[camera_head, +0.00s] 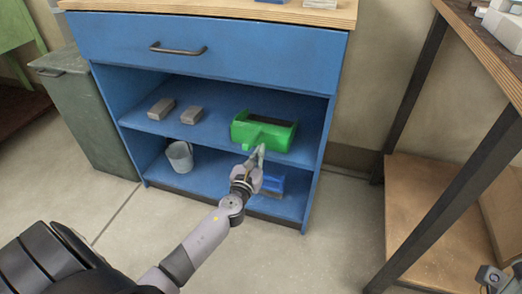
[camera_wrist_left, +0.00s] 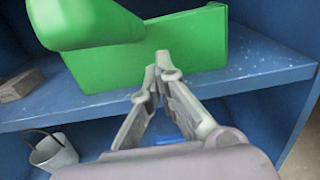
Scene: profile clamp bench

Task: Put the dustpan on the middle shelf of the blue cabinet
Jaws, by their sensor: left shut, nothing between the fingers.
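The green dustpan (camera_head: 270,134) rests on the middle shelf (camera_head: 165,123) of the blue cabinet (camera_head: 120,43), toward the right side. Its handle points out over the shelf's front edge. My left gripper (camera_head: 259,150) is shut and empty in front of the shelf edge, just below and beside the handle. In the left wrist view the dustpan (camera_wrist_left: 180,45) fills the upper part, and the shut fingertips of my left gripper (camera_wrist_left: 159,65) are in front of its pan; I cannot tell whether they touch it. My right gripper (camera_head: 492,278) shows only partly at the lower right edge.
A metal bucket (camera_head: 180,157) and a blue object (camera_head: 272,184) stand on the bottom shelf. A dark-legged table (camera_head: 425,70) is at the right. A grey-green bin (camera_head: 85,120) stands left.

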